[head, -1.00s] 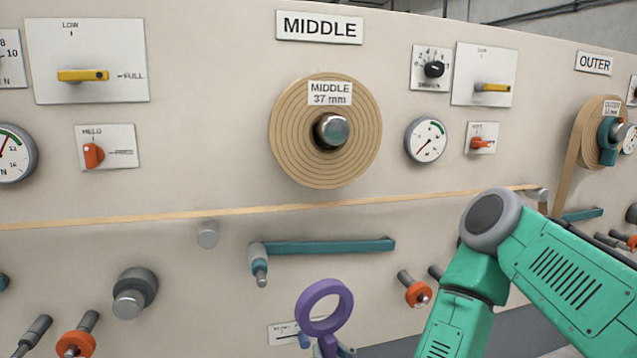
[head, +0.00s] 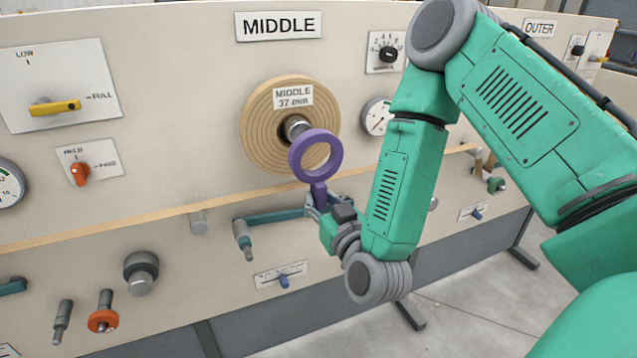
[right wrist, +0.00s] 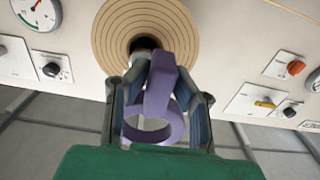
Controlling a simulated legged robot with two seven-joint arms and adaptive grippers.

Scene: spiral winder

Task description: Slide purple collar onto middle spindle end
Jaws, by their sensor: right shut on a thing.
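The purple collar (head: 316,155) is a ring with a short handle. My right gripper (head: 319,200) is shut on that handle and holds the ring upright above the jaws. In the right wrist view the collar (right wrist: 160,105) sits between the two fingers (right wrist: 160,110). The middle spindle end (head: 295,126) is a metal stub at the centre of the tan roll (head: 262,130) labelled MIDDLE 37 mm. In the head view the ring overlaps the lower right of the stub; it appears in front of it, apart. In the right wrist view the collar partly hides the spindle. My left gripper is not in view.
A tan strip (head: 120,228) runs across the panel below the roll. A teal lever (head: 275,216) lies behind and left of my gripper. A gauge (head: 377,117) is partly hidden by my right arm. Knobs and pegs (head: 141,270) stick out lower left.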

